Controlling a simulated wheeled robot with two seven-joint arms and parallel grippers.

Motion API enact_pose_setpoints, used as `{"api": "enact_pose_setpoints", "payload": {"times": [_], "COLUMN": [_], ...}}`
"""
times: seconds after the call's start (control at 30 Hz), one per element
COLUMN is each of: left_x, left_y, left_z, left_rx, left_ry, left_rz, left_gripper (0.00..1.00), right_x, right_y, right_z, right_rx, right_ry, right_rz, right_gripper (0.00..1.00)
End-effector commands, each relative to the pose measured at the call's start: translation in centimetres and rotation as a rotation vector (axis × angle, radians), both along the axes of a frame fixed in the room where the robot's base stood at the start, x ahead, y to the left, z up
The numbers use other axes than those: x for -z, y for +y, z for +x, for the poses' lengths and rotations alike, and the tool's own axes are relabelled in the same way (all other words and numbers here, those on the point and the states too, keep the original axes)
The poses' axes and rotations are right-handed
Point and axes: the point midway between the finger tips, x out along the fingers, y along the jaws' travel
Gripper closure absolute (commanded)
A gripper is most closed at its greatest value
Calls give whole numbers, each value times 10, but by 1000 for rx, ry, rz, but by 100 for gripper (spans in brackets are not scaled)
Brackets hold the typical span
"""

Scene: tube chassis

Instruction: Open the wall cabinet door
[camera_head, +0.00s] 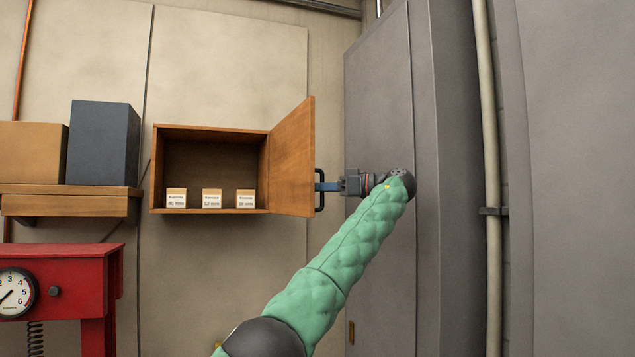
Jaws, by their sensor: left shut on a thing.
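The wooden wall cabinet (213,132) hangs on the wall left of the middle, its front open. Its wooden door (291,160) is at the cabinet's right side and stands swung out from it. A black bar handle (319,203) is on the door's face, toward the right. My left gripper (324,187) is shut on the handle, its blue fingers reaching it from the right. The green-sleeved arm behind it comes up from the bottom of the view. My right gripper is not in view.
Several small labelled boxes (212,198) stand on the cabinet floor. A wooden shelf (70,205) at left holds a dark box (103,143) and a brown box (32,150). A red machine with a gauge (85,262) stands below. A tall grey locker (380,110) is at right.

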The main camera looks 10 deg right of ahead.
Motion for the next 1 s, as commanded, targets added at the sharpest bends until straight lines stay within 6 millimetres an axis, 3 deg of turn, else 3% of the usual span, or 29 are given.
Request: {"api": "enact_pose_setpoints", "payload": {"times": [0.6, 0.63, 0.7, 1.0], "left_x": [3, 3, 3, 2], "left_y": [-1, -1, -1, -1], "left_z": [1, 1, 1, 1], "left_rx": [-24, -24, -24, -23], "left_ry": [2, 2, 1, -1], "left_rz": [-1, -1, -2, -1], "left_gripper": [100, 87, 75, 75], "right_x": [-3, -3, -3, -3], "right_y": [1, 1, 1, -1], "right_z": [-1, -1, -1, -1], "right_rx": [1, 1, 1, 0], "right_ry": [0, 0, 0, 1], "right_rz": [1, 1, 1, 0], "right_gripper": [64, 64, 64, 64]}}
